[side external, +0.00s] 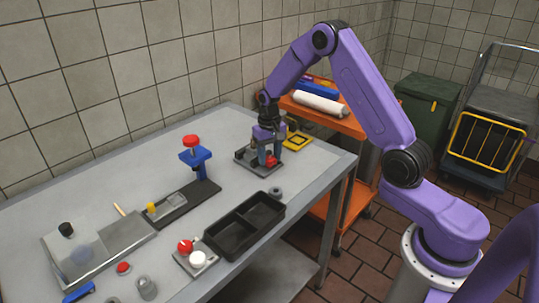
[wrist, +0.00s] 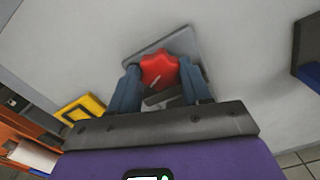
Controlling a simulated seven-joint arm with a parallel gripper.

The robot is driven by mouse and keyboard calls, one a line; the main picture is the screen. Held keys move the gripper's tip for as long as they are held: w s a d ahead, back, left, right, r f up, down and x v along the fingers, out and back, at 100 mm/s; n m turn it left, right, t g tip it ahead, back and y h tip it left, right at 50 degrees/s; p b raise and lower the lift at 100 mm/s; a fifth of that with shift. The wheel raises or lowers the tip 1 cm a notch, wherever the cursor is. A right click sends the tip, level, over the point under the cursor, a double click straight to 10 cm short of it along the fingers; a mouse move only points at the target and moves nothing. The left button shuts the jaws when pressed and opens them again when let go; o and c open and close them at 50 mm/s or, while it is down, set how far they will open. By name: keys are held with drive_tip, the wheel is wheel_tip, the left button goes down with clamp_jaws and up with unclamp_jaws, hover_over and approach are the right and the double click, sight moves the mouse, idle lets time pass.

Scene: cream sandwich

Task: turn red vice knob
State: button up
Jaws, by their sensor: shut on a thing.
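The red vice knob (wrist: 160,67) is a lobed knob seen in the wrist view between my two blue fingers. In the side view the red knob (side external: 270,160) shows low at my gripper. The grey vice (side external: 244,157) has a flat base plate that rests on the table; part of it also shows in the wrist view (wrist: 185,42). My gripper (side external: 267,160) points down at the vice and is shut on the red knob, one finger on each side. My gripper and fingers hide part of the vice.
A yellow-framed pad (side external: 297,141) lies behind the vice. A blue press with a red top (side external: 191,141) stands to the left. A black divided tray (side external: 262,230), a small grey cylinder (side external: 276,193) and a control box (side external: 196,262) are nearer the front. Table between vice and tray is mostly clear.

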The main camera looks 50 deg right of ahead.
sight(270, 158)
drive_tip(key=o, duration=1.1)
drive_tip(key=shift+c, duration=0.2)
wheel_tip(270, 158, up, 18)
drive_tip(key=shift+f, duration=0.25)
